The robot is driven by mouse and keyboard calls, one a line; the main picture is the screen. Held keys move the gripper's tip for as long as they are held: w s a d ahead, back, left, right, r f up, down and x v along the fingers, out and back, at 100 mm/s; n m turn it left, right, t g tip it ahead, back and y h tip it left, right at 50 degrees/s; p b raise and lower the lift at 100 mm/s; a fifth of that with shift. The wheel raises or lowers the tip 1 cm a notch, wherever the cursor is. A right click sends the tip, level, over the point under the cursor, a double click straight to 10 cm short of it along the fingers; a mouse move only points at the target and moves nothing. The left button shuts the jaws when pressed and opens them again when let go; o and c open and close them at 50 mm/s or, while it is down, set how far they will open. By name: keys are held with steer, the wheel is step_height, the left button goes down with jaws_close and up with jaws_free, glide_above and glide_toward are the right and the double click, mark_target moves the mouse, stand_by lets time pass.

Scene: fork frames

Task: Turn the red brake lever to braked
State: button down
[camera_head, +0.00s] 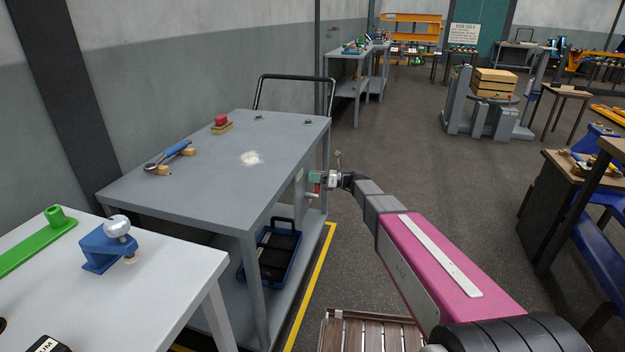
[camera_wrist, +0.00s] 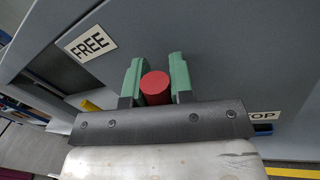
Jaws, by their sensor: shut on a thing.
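The red brake lever shows as a round red end (camera_wrist: 155,88) in the wrist view; the rest of it is hidden. My gripper (camera_wrist: 154,70) has its green jaws on both sides of this red end and is shut on it. A FREE label (camera_wrist: 92,46) is at the upper left of the panel. Another label (camera_wrist: 264,115), partly covered by my gripper and reading "OP", is at the lower right.
The cart's top carries a red button block (camera_head: 221,123) and a blue-handled tool (camera_head: 172,154). A dark blue crate (camera_head: 279,254) stands on its lower shelf. A white table (camera_head: 150,290) is at the near left. The floor right of the cart is open.

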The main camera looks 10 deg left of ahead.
steer(key=w+f+m+t+y, duration=0.1)
steer(key=w+f+m+t, duration=0.2)
steer(key=m, duration=1.3)
steer(key=shift+w+d+f+m+t, duration=0.4)
steer(key=shift+w+f, duration=0.95)
steer(key=shift+f, duration=0.85)
steer(key=c, duration=1)
jaws_free()
steer(key=shift+d, duration=0.1)
steer(key=v, duration=1)
steer(key=shift+d+f, duration=0.25)
steer(key=shift+d, duration=0.05)
steer(key=shift+s, duration=0.1)
